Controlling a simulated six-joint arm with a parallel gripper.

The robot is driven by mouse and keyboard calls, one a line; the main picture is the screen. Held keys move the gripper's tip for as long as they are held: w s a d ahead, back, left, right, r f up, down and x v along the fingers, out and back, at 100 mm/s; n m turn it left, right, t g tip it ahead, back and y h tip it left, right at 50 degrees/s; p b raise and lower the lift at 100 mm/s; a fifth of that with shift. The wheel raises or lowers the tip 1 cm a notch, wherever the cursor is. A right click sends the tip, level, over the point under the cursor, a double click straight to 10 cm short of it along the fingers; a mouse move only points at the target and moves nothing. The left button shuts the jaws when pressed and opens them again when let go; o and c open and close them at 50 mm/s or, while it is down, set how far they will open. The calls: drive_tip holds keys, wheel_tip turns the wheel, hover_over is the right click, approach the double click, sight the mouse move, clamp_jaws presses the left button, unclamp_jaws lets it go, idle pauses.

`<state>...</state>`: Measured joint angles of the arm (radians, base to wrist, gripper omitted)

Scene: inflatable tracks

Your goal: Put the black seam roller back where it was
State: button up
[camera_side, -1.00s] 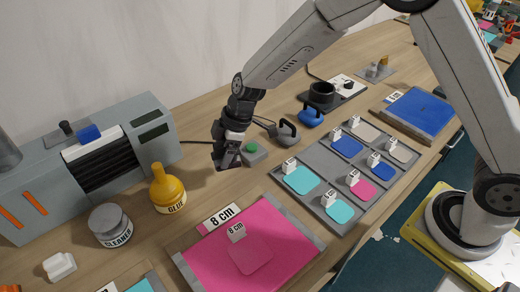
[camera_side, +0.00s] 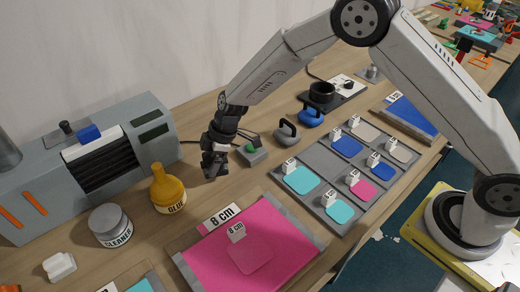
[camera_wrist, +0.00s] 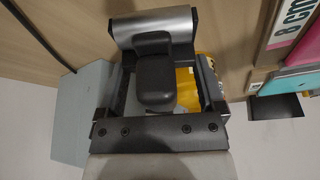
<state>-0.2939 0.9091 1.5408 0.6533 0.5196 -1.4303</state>
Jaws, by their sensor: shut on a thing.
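My gripper (camera_side: 214,162) is shut on the black seam roller, low over the bench between the glue bottle and a grey box with a green button. In the wrist view the seam roller (camera_wrist: 153,26) shows its silver cylinder beyond my fingertips, with its black handle between my fingers. In the side view my gripper hides most of the roller, and I cannot tell whether it touches the bench.
The yellow glue bottle (camera_side: 168,188) stands left of my gripper, with the cleaner jar (camera_side: 110,226) beyond it. The green-button box (camera_side: 253,153) is close on the right. A pink sheet (camera_side: 215,257) lies in front. The grey machine (camera_side: 158,112) stands behind left.

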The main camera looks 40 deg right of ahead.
drive_tip(key=shift+f, duration=1.25)
drive_tip(key=shift+f, duration=0.15)
drive_tip(key=o, duration=1)
drive_tip(key=shift+o, duration=0.2)
drive_tip(key=shift+s, duration=0.1)
drive_tip(key=v, duration=1.2)
